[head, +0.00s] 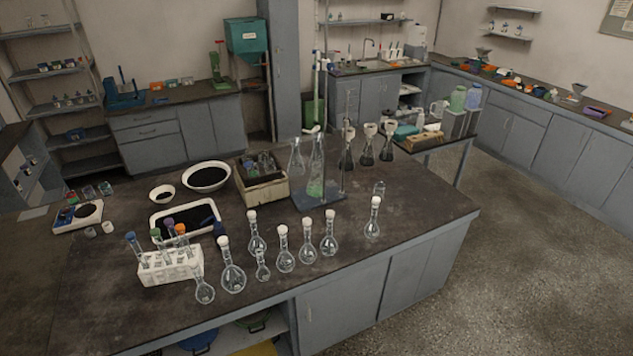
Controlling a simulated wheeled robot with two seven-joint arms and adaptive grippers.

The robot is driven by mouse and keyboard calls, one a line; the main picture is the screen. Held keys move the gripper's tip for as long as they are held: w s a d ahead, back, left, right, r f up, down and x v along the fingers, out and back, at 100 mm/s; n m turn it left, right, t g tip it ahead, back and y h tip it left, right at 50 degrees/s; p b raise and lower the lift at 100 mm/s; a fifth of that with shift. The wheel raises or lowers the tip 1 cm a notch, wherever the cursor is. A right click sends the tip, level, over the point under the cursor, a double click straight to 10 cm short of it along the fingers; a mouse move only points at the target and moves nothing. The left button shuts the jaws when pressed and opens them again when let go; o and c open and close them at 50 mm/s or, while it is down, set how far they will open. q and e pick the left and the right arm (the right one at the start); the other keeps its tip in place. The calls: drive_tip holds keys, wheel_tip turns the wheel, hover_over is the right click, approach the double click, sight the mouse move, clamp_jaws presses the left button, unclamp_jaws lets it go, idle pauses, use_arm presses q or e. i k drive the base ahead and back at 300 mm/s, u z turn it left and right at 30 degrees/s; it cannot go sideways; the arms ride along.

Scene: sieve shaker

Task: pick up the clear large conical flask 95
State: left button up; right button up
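No label reading 95 is legible. I cannot tell for sure which of these is flask 95. Neither of my grippers is in view.
Stoppered round flasks, such as one at the front (232,277), line the bench's (420,205) near side. A white tube rack (171,267), a wooden crate (262,195) and a tray of dark grains (160,234) stand left.

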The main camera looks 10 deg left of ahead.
sight(315, 187)
drive_tip(key=u, duration=0.6)
drive_tip(key=i, duration=1.2)
drive_tip(key=u, duration=0.65)
